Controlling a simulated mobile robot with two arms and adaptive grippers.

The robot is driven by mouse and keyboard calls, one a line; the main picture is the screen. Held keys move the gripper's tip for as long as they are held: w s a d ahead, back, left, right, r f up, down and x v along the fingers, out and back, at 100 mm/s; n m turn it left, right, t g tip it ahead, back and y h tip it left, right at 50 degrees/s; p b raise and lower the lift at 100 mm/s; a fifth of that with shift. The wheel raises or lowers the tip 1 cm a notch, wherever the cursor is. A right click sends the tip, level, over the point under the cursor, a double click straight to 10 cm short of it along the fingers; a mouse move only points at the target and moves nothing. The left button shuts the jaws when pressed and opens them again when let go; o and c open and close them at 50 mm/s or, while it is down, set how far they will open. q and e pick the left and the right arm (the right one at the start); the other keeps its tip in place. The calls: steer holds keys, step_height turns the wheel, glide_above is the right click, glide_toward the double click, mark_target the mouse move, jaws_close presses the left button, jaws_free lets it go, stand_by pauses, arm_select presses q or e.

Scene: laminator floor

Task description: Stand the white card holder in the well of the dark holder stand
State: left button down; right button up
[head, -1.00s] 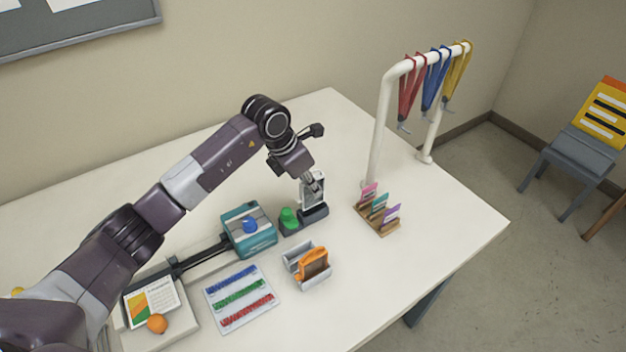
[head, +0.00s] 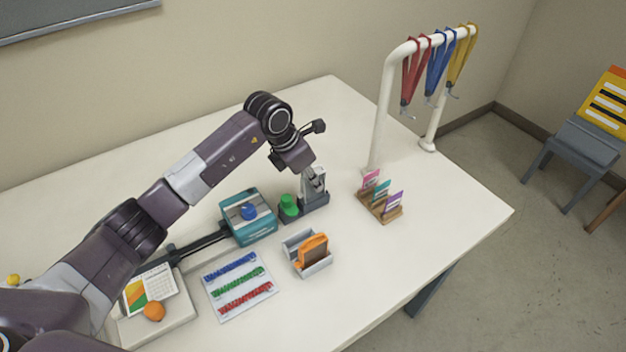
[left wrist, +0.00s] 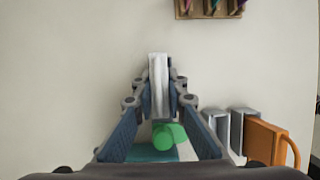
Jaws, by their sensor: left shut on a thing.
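The white card holder (head: 307,187) is upright between the fingers of my left gripper (head: 317,178), which is shut on it. In the left wrist view the white card holder (left wrist: 158,80) shows edge-on between the two fingers (left wrist: 159,95). The dark holder stand (head: 319,206) is on the table directly below, with a green knob (head: 289,205) at its left end. The card holder's lower end meets the stand in the head view; I cannot tell how deep it sits in the well. My right gripper is not in view.
A teal box with a blue knob (head: 248,211) stands close left of the stand. A grey holder with an orange-handled tool (head: 313,249) is in front. A wooden card rack (head: 385,211) and white rail (head: 380,120) with lanyards are to the right.

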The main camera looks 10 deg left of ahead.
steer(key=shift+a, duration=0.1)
arm_select(q)
steer(key=c, duration=1.8)
jaws_free()
steer(key=shift+c, duration=0.2)
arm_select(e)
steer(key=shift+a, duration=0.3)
arm_select(q)
steer(key=shift+r, duration=0.1)
steer(key=shift+r+p, duration=1.05)
steer(key=shift+r, duration=0.7)
steer(key=shift+r+p, duration=1.15)
steer(key=shift+r, duration=1)
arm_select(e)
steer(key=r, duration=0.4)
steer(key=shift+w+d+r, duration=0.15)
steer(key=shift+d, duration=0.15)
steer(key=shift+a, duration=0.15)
arm_select(q)
steer(key=shift+f, duration=0.1)
